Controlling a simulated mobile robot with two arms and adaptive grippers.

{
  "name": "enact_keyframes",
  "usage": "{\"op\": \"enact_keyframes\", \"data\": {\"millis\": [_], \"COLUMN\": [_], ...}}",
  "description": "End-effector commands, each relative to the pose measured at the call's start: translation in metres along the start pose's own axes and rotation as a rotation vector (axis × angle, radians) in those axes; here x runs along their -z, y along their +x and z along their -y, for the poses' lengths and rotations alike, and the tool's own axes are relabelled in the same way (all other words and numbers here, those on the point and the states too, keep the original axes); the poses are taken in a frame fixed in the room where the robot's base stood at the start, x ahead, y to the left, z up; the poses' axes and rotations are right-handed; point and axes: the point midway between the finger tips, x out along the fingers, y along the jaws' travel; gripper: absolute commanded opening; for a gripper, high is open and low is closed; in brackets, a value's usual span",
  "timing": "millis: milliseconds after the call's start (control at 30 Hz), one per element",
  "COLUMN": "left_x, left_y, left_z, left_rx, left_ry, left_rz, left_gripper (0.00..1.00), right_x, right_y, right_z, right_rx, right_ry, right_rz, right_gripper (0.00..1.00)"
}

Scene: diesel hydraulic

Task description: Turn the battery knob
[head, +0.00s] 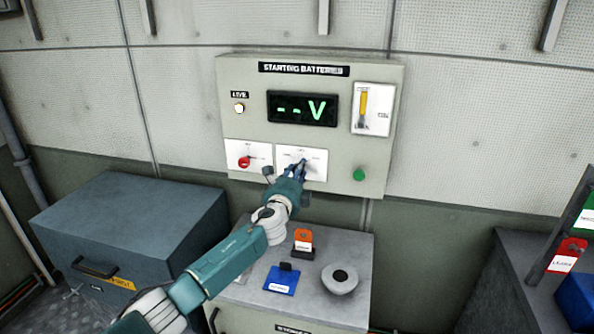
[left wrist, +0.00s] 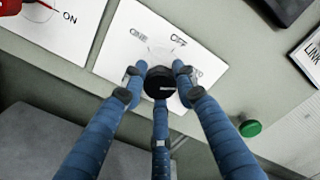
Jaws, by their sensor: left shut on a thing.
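The battery knob is a round black knob (left wrist: 160,83) on a white plate (head: 313,155) marked ONE and OFF, with a third label partly hidden by a finger. The plate is on the lower front of the beige STARTING BATTERIES panel (head: 230,100). My left gripper (head: 297,170) reaches up to this plate and hides most of the knob in the head view. In the left wrist view its blue fingers are shut around the knob. The display (head: 303,108) reads "--V" in green. My right gripper is not in view.
A red knob (head: 244,162) is to the left on its own plate, and a green button (head: 359,174) is to the right. Below, a grey cabinet (head: 350,248) bears blue and orange tags and a round grey object (head: 340,279).

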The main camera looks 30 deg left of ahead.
Motion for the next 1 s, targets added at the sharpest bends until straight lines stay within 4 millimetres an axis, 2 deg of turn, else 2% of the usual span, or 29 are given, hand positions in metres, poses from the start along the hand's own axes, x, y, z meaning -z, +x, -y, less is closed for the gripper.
{"op": "enact_keyframes", "data": {"millis": [400,433,500,833,1000], "left_x": [0.005,0.005,0.005,0.002,0.002], "left_y": [-0.001,-0.001,-0.001,-0.001,-0.013], "left_z": [0.001,0.001,0.001,-0.001,-0.002], "left_rx": [0.004,0.004,0.003,-0.001,-0.001], "left_ry": [0.007,0.007,0.007,0.007,0.007], "left_rz": [-0.009,-0.009,-0.008,-0.004,-0.004], "left_gripper": [0.02,0.32,0.46,0.48,0.48], "right_x": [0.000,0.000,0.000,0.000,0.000], "right_y": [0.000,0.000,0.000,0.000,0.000], "right_z": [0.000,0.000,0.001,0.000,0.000], "right_rx": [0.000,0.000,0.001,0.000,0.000], "right_ry": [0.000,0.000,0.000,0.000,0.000], "right_rz": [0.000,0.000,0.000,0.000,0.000], "right_gripper": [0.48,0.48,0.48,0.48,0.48]}}
